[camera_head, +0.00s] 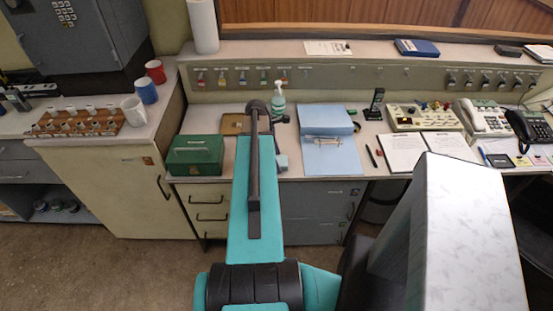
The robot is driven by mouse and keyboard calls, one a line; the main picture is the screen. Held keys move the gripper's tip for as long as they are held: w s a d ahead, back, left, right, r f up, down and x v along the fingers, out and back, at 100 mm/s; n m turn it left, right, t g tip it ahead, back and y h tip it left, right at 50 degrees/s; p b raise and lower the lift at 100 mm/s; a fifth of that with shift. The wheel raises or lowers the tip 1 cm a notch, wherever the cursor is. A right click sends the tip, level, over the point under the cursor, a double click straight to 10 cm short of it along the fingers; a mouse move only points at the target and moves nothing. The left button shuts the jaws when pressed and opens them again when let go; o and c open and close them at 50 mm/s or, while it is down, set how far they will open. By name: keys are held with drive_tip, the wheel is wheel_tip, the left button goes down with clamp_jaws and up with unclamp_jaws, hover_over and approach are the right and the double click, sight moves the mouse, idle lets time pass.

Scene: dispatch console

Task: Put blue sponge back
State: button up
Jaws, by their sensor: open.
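I cannot pick out a blue sponge in the head view; it may be hidden behind my arm. My arm reaches forward over the counter (350,180). My gripper (281,119) shows small and dark at the arm's far end, partly covered by the arm. It is open, and I see nothing held in it. A soap pump bottle (278,102) stands just behind it. A brown board or tray (231,124) lies to its left, partly hidden by my arm.
A green cash box (195,155) sits left of my arm. A blue binder (330,155) lies open to the right, with a handset (375,103), an open book (405,150) and telephones (483,117) beyond. Mugs (146,90) and a key rack (78,124) stand on the left cabinet.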

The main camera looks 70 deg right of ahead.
drive_tip(key=b+v, duration=0.3)
drive_tip(key=v, duration=0.9)
idle(0.3)
drive_tip(key=shift+a, duration=0.1)
drive_tip(key=shift+f, duration=0.1)
idle(0.6)
